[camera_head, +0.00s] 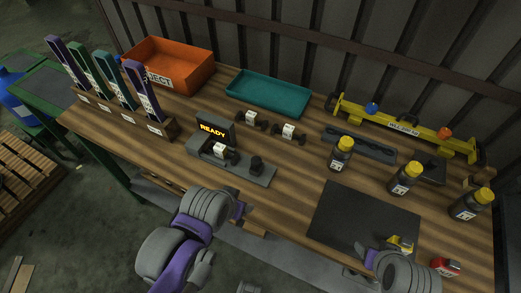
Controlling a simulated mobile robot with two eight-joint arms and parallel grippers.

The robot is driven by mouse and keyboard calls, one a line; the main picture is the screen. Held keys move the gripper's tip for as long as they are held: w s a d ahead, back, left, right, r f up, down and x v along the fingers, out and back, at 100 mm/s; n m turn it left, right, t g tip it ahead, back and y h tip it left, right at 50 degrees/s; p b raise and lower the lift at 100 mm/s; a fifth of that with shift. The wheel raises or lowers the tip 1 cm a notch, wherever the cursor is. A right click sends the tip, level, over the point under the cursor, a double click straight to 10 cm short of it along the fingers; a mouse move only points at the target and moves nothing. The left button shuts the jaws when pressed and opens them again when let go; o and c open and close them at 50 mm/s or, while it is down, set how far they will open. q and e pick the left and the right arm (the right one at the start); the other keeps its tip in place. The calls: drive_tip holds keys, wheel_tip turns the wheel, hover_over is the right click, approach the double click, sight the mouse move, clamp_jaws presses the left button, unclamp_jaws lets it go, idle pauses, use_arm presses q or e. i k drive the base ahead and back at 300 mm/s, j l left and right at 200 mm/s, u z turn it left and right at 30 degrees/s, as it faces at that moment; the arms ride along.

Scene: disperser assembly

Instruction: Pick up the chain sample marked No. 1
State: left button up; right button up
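Three small dark pieces with white tags are in the head view, and they look like the chain samples. One sample (249,117) lies on the bench near the teal tray, and a second sample (289,131) lies just right of it. A third tagged piece (219,151) sits on the grey device with the "READY" display (213,129). The tags are too small to read, so I cannot tell which is No. 1. My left gripper (240,210) is at the bench's front edge, apart from all three. My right gripper (369,258) is near the black mat. The finger gaps are unclear.
An orange reject bin (185,72) and teal tray (268,93) stand at the back. Purple and green upright strips are in a rack (130,118) at left. Yellow-capped bottles (405,179), a yellow bar fixture (405,127) and a black mat (345,215) fill the right side.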

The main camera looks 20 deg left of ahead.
sight(220, 150)
drive_tip(key=j+u, duration=0.25)
drive_tip(key=u, duration=0.2)
drive_tip(key=k+j+u, duration=0.1)
drive_tip(key=j+u, duration=0.3)
drive_tip(key=l, duration=0.1)
